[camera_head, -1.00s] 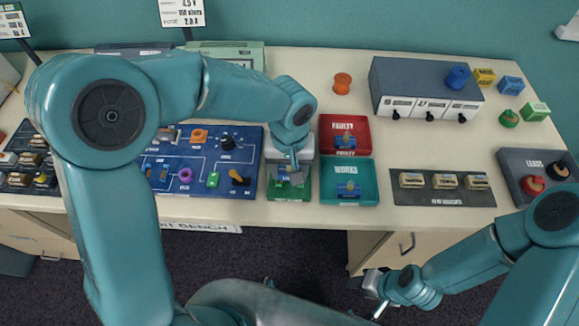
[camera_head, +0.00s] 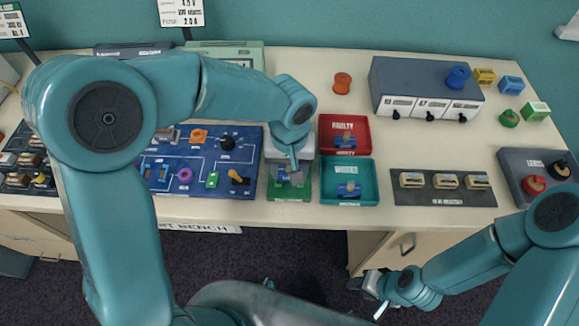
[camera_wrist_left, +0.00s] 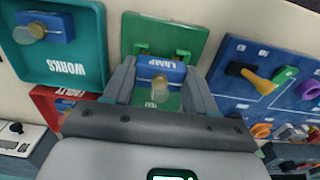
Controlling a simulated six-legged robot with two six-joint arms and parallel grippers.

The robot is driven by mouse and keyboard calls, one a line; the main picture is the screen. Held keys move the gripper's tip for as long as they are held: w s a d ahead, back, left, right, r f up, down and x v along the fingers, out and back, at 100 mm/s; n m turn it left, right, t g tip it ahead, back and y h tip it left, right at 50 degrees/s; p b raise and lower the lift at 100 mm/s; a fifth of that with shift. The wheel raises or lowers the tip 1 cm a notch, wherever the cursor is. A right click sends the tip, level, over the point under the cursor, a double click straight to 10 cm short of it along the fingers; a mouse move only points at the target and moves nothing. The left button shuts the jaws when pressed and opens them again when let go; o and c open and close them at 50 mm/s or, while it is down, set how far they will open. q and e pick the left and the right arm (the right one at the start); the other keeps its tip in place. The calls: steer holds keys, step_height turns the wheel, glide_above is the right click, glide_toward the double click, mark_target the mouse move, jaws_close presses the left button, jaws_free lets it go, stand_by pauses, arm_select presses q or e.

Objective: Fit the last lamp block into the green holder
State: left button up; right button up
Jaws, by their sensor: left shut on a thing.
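My left gripper (camera_head: 289,170) is shut on a blue lamp block with a small pale bulb. The lamp block (camera_wrist_left: 162,70) shows between the two grey fingers in the left wrist view, its label facing the camera. The green holder (camera_head: 289,194) lies at the bench's front, between the blue circuit board and the teal tray. In the left wrist view the green holder (camera_wrist_left: 190,38) has a raised green bracket beside the block. The block is over the holder; whether it touches or is seated is hidden. My right gripper (camera_head: 371,298) is empty, fingers apart, below the bench's front edge.
A teal tray (camera_head: 327,195) and a red tray (camera_head: 363,122), each with a blue lamp block, stand right of the holder. The blue circuit board (camera_head: 200,158) is close on the left. A dark rack (camera_head: 401,197) of blocks lies farther right.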

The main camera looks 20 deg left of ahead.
arm_select(q)
steer(key=shift+f+b, duration=0.45)
stand_by(0.8)
steer(key=o, duration=1.4)
steer(key=shift+r+p, duration=2.9)
steer(key=shift+r, duration=1.15)
steer(key=shift+s+f, duration=0.1)
